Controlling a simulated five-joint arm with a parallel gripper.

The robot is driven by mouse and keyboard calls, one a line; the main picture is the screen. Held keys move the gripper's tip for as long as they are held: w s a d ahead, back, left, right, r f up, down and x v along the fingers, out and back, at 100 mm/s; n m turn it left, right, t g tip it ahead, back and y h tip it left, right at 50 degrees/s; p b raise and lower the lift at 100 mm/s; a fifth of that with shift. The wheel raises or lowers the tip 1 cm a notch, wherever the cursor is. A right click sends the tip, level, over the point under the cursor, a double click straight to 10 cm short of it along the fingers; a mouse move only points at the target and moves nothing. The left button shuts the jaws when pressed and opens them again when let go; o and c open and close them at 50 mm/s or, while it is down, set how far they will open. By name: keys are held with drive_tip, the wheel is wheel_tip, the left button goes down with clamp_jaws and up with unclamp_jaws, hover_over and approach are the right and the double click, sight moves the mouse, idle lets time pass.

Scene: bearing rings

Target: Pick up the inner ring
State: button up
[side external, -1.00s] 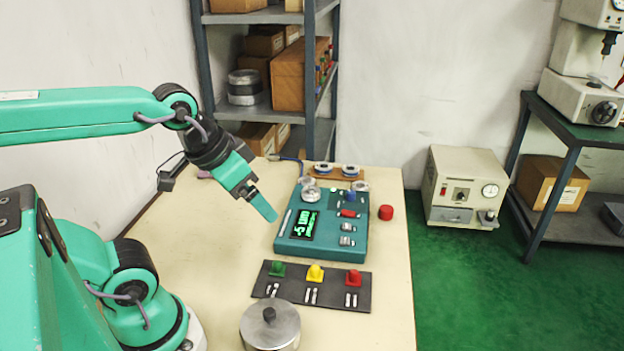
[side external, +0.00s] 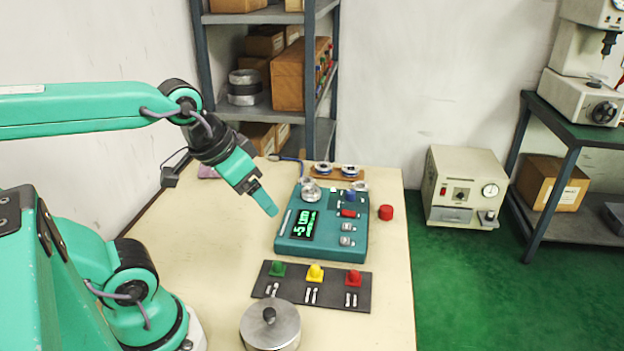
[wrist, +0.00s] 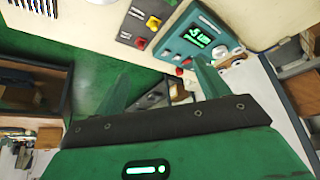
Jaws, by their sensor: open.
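My gripper (side external: 266,204) hangs above the table to the left of the teal instrument in the side external view, pointing down and to the right. In the wrist view its two fingers stand apart with nothing between them (wrist: 160,85). A shiny silver round part (side external: 312,194) sits on the back left of the teal instrument (side external: 352,256). I cannot tell which of these is the inner ring. My gripper touches none of them.
A dark panel (side external: 333,298) with green, yellow and red knobs lies in front of the instrument. A lidded metal pot (side external: 270,328) stands at the front. A red cap (side external: 386,212) sits at the right. The table's left middle is clear.

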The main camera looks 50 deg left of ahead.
drive_tip(key=w+a+r+n+g, duration=0.2)
drive_tip(key=w+a+n, duration=0.15)
drive_tip(key=w, duration=0.55)
drive_tip(key=n+g, duration=0.4)
drive_tip(key=n, duration=0.4)
hover_over(311, 190)
drive_tip(key=f, duration=1.4)
drive_tip(key=shift+w+a+f, duration=0.15)
drive_tip(key=shift+a+f, duration=0.05)
drive_tip(key=shift+f, duration=1.3)
drive_tip(key=shift+d+f, duration=0.15)
drive_tip(key=shift+f, duration=2.5)
